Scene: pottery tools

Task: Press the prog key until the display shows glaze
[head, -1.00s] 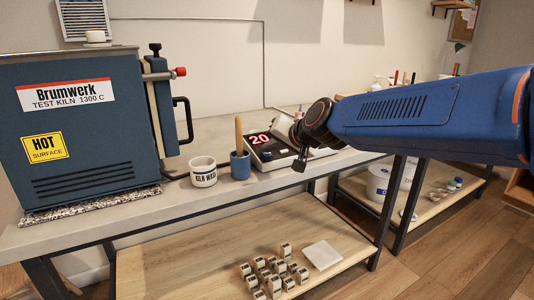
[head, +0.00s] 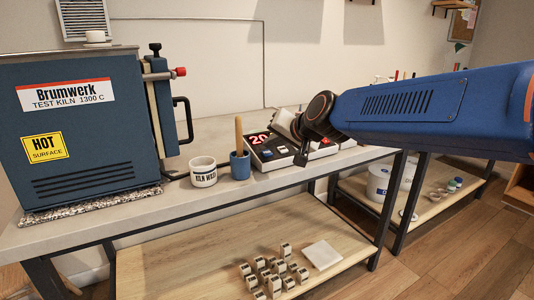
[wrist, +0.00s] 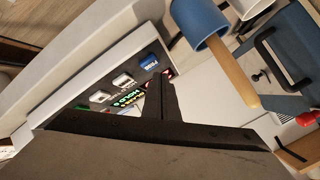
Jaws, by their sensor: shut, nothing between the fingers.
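The kiln controller (head: 262,165) is a light box with a dark sloped panel on the bench. In the wrist view the blue prog key (wrist: 148,62) sits at the end of a row with white keys (wrist: 122,81). A small green-lit text display (wrist: 127,98) appears to include HOLD; the rest is partly hidden by my gripper. My gripper (wrist: 161,75) is shut and empty, its tip over the panel beside the blue key. I cannot tell whether it touches the panel.
A blue cup with a wooden handle (head: 240,165) and a white kiln wash pot (head: 203,172) stand left of the controller. The blue kiln (head: 90,140) is at the far left. A lower shelf (head: 180,270) holds small labelled blocks and a white tile.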

